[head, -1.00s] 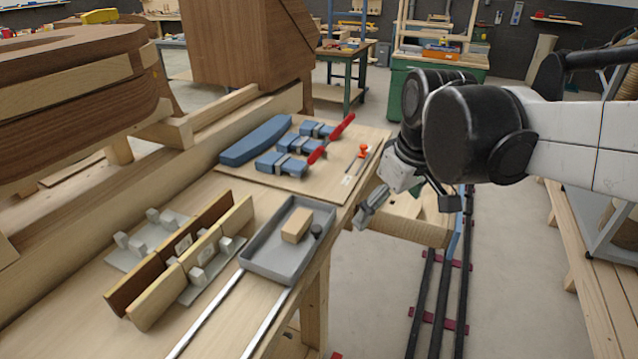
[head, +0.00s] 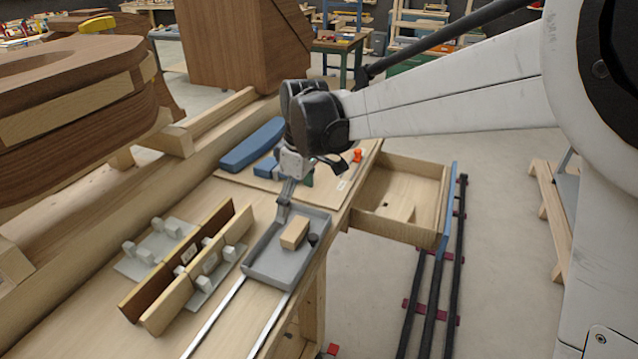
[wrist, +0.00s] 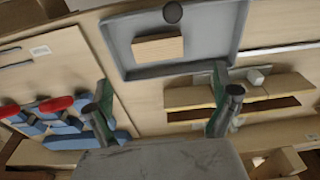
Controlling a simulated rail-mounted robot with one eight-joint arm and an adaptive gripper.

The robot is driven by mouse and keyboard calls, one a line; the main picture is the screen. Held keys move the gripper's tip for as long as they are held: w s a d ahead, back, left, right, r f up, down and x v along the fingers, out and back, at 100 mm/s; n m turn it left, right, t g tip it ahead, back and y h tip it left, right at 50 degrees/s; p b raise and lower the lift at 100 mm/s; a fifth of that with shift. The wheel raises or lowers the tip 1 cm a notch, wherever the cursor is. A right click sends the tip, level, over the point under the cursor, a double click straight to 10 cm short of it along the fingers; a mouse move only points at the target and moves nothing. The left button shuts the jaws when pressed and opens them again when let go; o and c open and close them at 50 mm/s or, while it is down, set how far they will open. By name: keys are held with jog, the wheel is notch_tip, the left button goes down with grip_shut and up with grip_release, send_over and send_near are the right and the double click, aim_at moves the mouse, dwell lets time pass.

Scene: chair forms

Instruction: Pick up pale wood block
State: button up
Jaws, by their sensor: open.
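The pale wood block (head: 294,234) lies in a shallow grey tray (head: 268,265) on the workbench. In the wrist view the block (wrist: 157,48) lies in the tray (wrist: 190,66) beyond my fingertips, a little left of the middle between them. My gripper (head: 282,212) is over the tray's far edge, pointing down, just behind the block and apart from it. In the wrist view my gripper (wrist: 160,92) is open and empty, its fingers wide apart.
A small dark round knob (head: 313,239) stands beside the block in the tray. Wooden strips with grey clamps (head: 200,255) stand left of the tray. Blue forms (head: 250,147) lie on a board behind. An open drawer (head: 400,205) juts out at right. Two metal rails (head: 232,300) run in front.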

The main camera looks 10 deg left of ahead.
aim_at(295, 228)
jog(key=f, duration=0.7)
jog(key=a+f+p, duration=0.1)
jog(key=f, duration=0.2)
jog(key=shift+w+f, duration=0.15)
jog(key=shift+w, duration=0.1)
jog(key=shift+c, duration=0.2)
jog(key=c, duration=1.3)
jog(key=shift+c, duration=0.2)
